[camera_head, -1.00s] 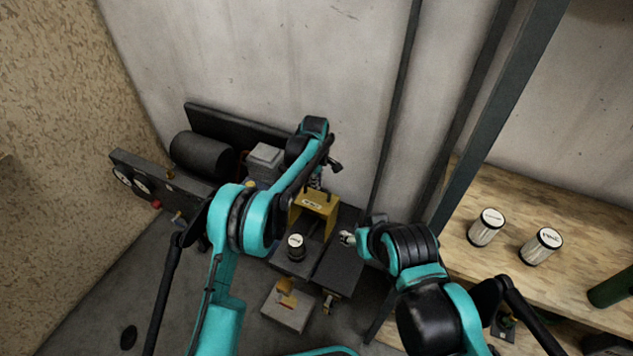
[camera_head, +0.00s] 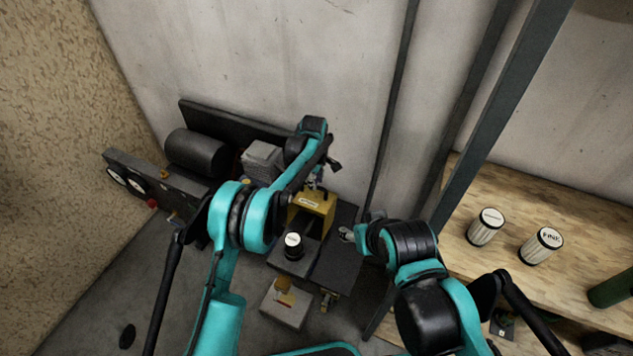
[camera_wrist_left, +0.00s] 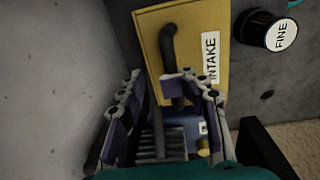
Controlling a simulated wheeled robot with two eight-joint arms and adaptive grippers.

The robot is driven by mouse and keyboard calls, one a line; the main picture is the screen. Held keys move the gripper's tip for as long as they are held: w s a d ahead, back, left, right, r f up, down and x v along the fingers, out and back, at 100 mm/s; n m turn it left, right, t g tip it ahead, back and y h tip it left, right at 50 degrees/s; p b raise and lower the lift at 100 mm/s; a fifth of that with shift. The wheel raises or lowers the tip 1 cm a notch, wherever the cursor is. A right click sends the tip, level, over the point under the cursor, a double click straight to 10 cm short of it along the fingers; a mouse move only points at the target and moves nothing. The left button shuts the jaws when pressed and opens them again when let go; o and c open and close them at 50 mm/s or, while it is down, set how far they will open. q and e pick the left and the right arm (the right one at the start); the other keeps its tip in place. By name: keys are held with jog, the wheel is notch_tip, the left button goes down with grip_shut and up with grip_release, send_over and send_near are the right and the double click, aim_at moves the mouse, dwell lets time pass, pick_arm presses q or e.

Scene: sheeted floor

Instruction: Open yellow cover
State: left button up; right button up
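The yellow cover (camera_head: 316,203) stands on the dark machine near the wall, partly hidden behind my left arm. My left gripper (camera_head: 318,182) is at the cover's upper edge. In the left wrist view its fingers (camera_wrist_left: 156,84) are apart, with the right fingertip overlapping the handle's lower end. Contact cannot be told. My right gripper (camera_head: 347,234) is right of the cover, small and mostly hidden by its arm.
A black canister (camera_head: 293,246) marked "FINE" in the wrist view (camera_wrist_left: 264,30) stands in front of the cover. A grey block (camera_head: 286,304) is on the floor. Two white canisters (camera_head: 486,227) stand on a wooden shelf (camera_head: 465,262) at the right. A black cylinder (camera_head: 198,153) is at the left.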

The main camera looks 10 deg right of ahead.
pick_arm(q)
jog(key=shift+a, duration=0.1)
notch_tip(320, 180, up, 12)
jog(key=shift+s+a, duration=0.15)
jog(key=shift+s, duration=0.1)
dwell(0.6)
jog(key=s+a+r+m+t, duration=0.25)
jog(key=s+a+r, duration=0.4)
jog(key=a, duration=0.35)
jog(key=s+a+r+m+t, duration=0.1)
jog(key=s+a+r+m, duration=0.3)
jog(key=a+r, duration=0.45)
jog(key=s+a+f+m+t, duration=0.1)
jog(key=s+a+f+m, duration=0.1)
jog(key=s+a, duration=0.4)
jog(key=s+a+f+m+t, duration=0.2)
jog(key=s+a+f, duration=0.2)
jog(key=s, duration=1.1)
jog(key=a, duration=0.3)
jog(key=shift+f, duration=0.25)
